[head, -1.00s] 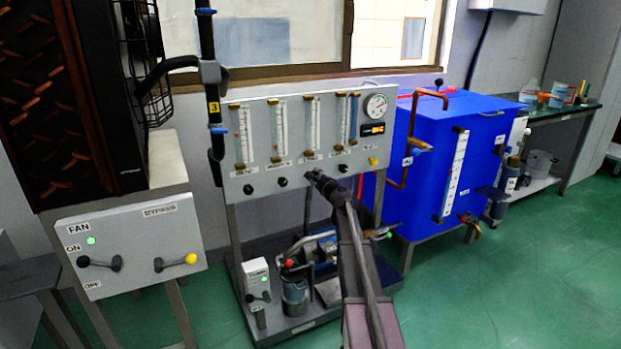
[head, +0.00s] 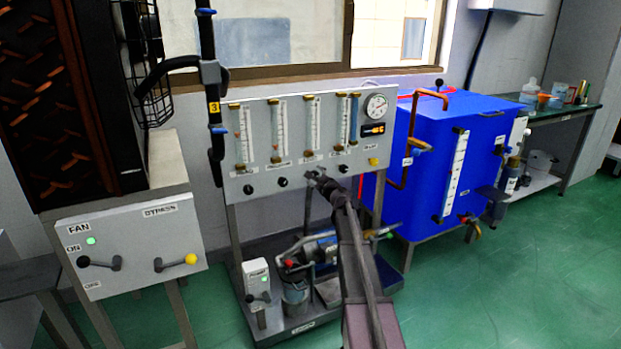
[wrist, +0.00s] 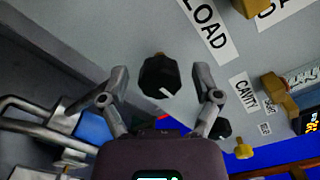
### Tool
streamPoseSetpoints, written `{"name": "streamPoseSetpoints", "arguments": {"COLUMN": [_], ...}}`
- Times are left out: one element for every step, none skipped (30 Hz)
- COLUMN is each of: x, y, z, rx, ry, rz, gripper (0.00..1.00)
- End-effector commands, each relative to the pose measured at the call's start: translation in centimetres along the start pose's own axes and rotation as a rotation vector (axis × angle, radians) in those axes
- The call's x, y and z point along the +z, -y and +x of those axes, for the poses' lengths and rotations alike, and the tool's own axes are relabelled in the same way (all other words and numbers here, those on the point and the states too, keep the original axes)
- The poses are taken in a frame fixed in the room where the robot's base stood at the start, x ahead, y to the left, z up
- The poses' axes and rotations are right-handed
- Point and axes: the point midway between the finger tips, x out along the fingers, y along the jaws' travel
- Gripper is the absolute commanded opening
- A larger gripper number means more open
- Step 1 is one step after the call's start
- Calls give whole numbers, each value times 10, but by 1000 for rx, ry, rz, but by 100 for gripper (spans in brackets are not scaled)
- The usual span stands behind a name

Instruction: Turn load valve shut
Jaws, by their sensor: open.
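The load valve knob (wrist: 159,83) is black and faceted, with a white pointer mark at its lower right in the wrist view. It is on the grey panel (head: 300,110), beside the LOAD label (wrist: 209,24). My gripper (wrist: 159,73) is open, with one finger on each side of the knob and visible gaps to it. In the head view, my gripper (head: 317,177) is at the panel's lower edge and hides the load knob.
Another black knob (wrist: 221,129) is close to my right finger, near the CAVITY label (wrist: 244,92). A yellow knob (wrist: 243,152) lies beyond it. A pump (head: 322,248) is below the panel. A blue tank (head: 425,200) stands to the right.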

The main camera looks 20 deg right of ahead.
Motion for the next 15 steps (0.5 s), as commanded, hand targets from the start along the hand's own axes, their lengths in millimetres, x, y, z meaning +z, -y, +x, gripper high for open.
{"name": "streamPoseSetpoints", "arguments": {"x": [0, 0, 0, 0, 0, 0, 0, 0, 0, 0, 0, 0, 1, 1, 1], "y": [0, 0, 0, 0, 0, 0, 0, 0, 0, 0, 0, 0, 0, -1, -1], "z": [-1, -2, -3, -4, -6, -8, -11, -14, -18, -21, -25, -30, -35, -39, -46], "rx": [0, 0, 0, 0, 0, 0, 0, 0, 0, 0, 0, 0, 0, -1, -1], "ry": [0, 0, 0, 0, 0, 0, 0, 0, 0, 0, 0, -1, -1, -1, -1], "rz": [0, 0, 0, 0, 0, 0, 0, 0, 0, 0, 0, 0, 0, 0, 0], "gripper": [81, 81, 81, 81, 81, 81, 81, 81, 81, 81, 81, 81, 81, 81, 81]}}
